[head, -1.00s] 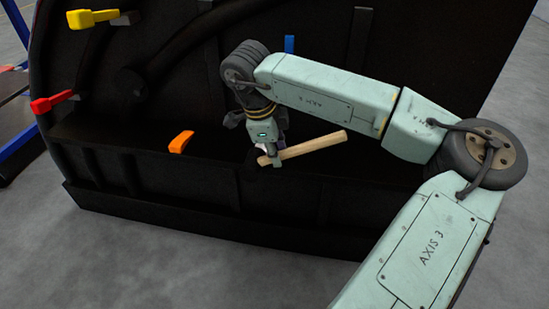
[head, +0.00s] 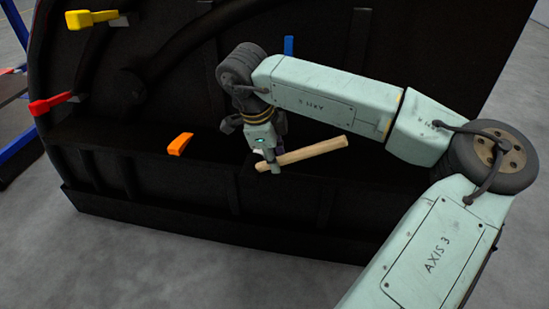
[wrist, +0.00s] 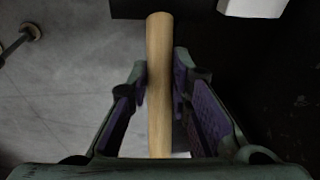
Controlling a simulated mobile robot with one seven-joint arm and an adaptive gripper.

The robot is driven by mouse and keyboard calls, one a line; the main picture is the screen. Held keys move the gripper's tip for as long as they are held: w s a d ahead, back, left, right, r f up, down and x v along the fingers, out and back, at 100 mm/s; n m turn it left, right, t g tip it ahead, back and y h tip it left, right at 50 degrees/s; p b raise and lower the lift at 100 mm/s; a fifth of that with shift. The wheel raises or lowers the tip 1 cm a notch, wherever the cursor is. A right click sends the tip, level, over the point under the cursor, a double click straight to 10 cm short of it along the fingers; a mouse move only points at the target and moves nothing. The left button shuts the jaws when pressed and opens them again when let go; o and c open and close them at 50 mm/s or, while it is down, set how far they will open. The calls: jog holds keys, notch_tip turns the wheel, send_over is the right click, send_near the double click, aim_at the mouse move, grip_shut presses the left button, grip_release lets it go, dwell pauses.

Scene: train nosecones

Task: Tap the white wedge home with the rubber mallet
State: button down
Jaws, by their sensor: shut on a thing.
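The rubber mallet's pale wooden handle (head: 308,150) is held in my gripper (head: 262,158) just in front of the black nosecone's lower ledge. In the head view the handle slants up to the right, and the dark head is hard to tell from the black behind. In the wrist view the handle (wrist: 159,85) runs between the purple-padded fingers of my gripper (wrist: 167,85). A black block (wrist: 128,9), seemingly the mallet head, shows at its far end. A white block (wrist: 254,7), probably the white wedge, is at the top right edge, partly cut off.
The black nosecone (head: 150,215) fills the middle. Yellow (head: 92,18), red (head: 50,103), orange (head: 180,144) and blue (head: 289,45) wedges stand on it. A blue frame (head: 20,145) is at far left. Grey floor (head: 130,265) lies clear in front.

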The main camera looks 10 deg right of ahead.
jog(key=shift+w+d+b, duration=0.25)
jog(key=shift+w+b, duration=0.1)
jog(key=shift+w, duration=0.4)
jog(key=shift+r, duration=0.1)
jog(key=shift+s+d+p+v, duration=0.2)
jog(key=shift+p+v, duration=0.45)
jog(key=shift+v, duration=0.55)
jog(key=shift+s+d+p+v, duration=0.2)
jog(key=shift+p+v, duration=0.5)
jog(key=shift+v, duration=0.5)
jog(key=shift+s+d+p+v, duration=0.15)
jog(key=shift+p+v, duration=0.5)
jog(key=shift+v, duration=0.5)
